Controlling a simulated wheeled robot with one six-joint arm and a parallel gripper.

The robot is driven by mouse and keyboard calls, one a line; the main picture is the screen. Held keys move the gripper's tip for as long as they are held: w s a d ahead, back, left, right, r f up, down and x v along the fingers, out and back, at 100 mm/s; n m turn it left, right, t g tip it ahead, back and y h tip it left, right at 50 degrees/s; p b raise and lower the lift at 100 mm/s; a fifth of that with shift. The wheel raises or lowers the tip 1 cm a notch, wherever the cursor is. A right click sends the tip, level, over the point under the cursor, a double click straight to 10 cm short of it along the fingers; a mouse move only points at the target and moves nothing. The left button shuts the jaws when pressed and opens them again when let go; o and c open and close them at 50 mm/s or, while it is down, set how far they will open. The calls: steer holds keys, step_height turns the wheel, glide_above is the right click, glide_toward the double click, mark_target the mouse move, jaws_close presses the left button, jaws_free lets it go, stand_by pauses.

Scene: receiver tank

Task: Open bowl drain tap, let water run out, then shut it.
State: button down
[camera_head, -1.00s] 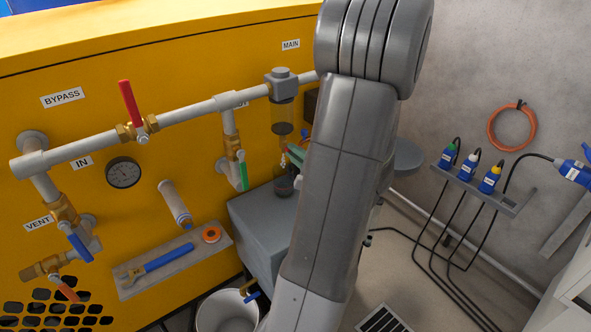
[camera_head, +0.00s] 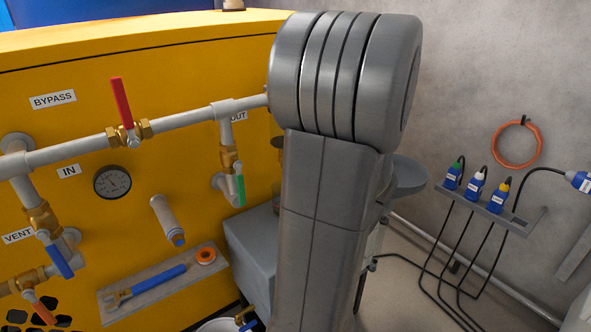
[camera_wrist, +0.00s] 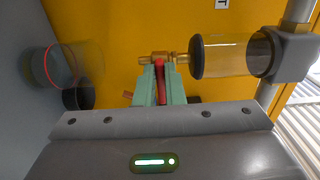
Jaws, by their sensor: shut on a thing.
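In the wrist view, the clear bowl (camera_wrist: 228,56) has a dark end collar and a brass drain tap (camera_wrist: 163,57) on its end. My gripper (camera_wrist: 161,78) has its pale green fingers shut on the tap's red lever (camera_wrist: 160,84), which shows between them. The lever lies along the fingers, roughly across the bowl's axis. A clear cup with a red ring (camera_wrist: 62,66) is beyond the tap's outlet, apart from it. I cannot make out a water stream or the water level. In the head view my arm hides the bowl, tap and gripper.
The yellow panel (camera_head: 70,110) carries the pipe, the red bypass lever (camera_head: 122,102), the green outlet lever (camera_head: 239,190) and a gauge (camera_head: 112,182). A grey block (camera_head: 250,250) stands under the bowl area.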

steer(key=c, duration=1.5)
jaws_free()
steer(key=p+v, duration=0.2)
steer(key=v, duration=1.1)
steer(key=shift+s+d+p, duration=0.25)
steer(key=shift+s+p, duration=0.05)
steer(key=shift+s, duration=0.05)
steer(key=shift+b+x, duration=1.3)
steer(key=shift+x, duration=5.65)
